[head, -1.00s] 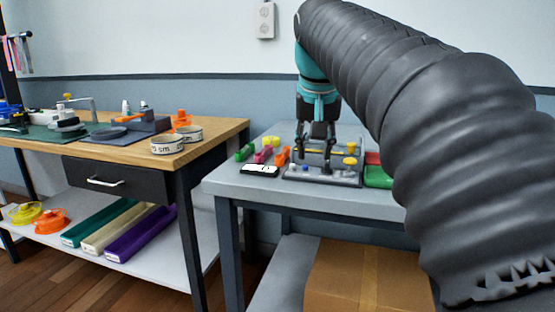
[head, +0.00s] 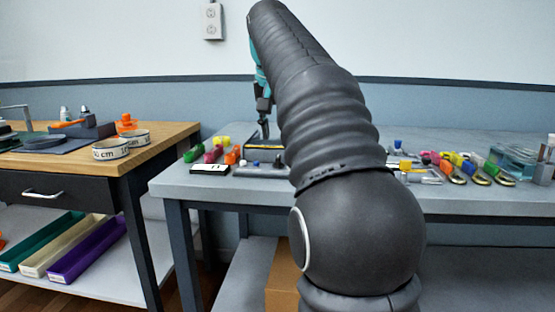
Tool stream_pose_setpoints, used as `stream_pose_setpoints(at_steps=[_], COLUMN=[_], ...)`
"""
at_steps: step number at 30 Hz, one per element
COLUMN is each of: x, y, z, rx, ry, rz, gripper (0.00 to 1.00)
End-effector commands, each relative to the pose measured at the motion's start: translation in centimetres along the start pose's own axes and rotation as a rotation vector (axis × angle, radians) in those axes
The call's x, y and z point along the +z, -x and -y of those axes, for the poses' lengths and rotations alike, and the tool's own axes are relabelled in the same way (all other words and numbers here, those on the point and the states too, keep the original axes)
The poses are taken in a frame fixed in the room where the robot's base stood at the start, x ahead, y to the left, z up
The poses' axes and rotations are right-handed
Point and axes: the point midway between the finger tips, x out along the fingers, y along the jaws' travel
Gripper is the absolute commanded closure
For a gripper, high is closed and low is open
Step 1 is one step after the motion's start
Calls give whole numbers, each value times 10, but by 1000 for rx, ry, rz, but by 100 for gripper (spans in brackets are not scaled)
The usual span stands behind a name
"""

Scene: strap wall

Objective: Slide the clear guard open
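A clear, see-through box-like part (head: 515,158) stands at the far right of the grey table; it looks like the clear guard, but it is too small to tell how far open it is. My gripper (head: 263,140) is at the back left of the table, above a dark tray (head: 262,170), far to the left of the clear part.
Several coloured-handled tools (head: 462,166) lie between my arm and the clear part. A wooden bench (head: 160,137) with tape rings stands left.

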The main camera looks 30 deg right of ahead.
Motion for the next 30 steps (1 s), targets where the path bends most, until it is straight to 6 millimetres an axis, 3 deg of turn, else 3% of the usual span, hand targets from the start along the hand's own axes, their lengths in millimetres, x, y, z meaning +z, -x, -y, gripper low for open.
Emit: stream_pose_setpoints(at_steps=[1, 6, 12, 25, 30], x=[2, 1, 1, 0, 0], y=[-13, -42, -65, -72, -72], z=[0, 0, 0, 0, 0], rx=[1, 1, 0, -1, -1], ry=[0, 0, 0, 0, 0], rz=[2, 1, 1, -1, -1], gripper=[64, 64, 64, 64, 100])
